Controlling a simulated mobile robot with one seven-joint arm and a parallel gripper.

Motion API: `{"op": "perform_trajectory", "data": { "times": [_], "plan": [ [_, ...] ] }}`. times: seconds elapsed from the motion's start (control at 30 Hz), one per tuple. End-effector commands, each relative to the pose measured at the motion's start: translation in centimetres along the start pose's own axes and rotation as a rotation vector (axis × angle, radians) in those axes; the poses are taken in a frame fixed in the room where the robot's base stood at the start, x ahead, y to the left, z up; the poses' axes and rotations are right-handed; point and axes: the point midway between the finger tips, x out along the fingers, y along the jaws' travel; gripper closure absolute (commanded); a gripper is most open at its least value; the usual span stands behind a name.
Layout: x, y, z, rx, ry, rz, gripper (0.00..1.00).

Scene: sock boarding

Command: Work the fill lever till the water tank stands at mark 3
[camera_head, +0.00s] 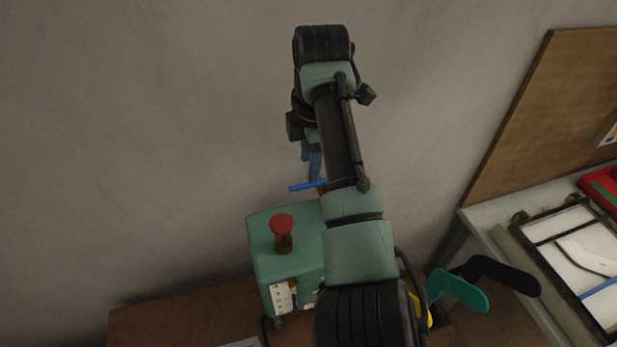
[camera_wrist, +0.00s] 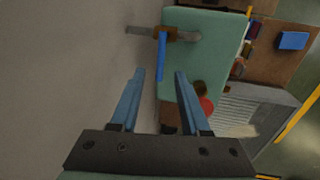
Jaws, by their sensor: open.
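The green tank box (camera_head: 262,250) stands on a brown bench, partly hidden behind my arm. A red-capped knob (camera_head: 283,228) is on its top and also shows in the wrist view (camera_wrist: 206,104). A white marked label (camera_head: 280,297) is on its front; the water level is too small to read. The blue fill lever (camera_head: 307,186) sticks out at the back of the box. In the wrist view the lever (camera_wrist: 161,56) hangs from a grey-brown pipe (camera_wrist: 185,35). My gripper (camera_wrist: 160,73) is open, and the lever's free end appears between its fingertips; contact cannot be told.
A plain wall (camera_head: 150,120) stands close behind the box. To the right, a grey table (camera_head: 490,240) holds a framed tray (camera_head: 560,225) and a red bin (camera_head: 598,183). Teal and black foot-shaped boards (camera_head: 458,290) stand right of my arm.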

Motion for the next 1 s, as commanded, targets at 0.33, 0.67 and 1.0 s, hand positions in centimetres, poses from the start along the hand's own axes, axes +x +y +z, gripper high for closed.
{"op": "perform_trajectory", "data": {
  "times": [0.33,0.67,1.0],
  "plan": [
    [-6.8,0.1,0.2,0.002,-0.003,0.002,0.54],
    [-7.5,0.0,0.0,0.001,0.0,0.001,0.54],
    [-7.4,0.0,0.0,0.001,0.001,0.001,0.54]
  ]
}}
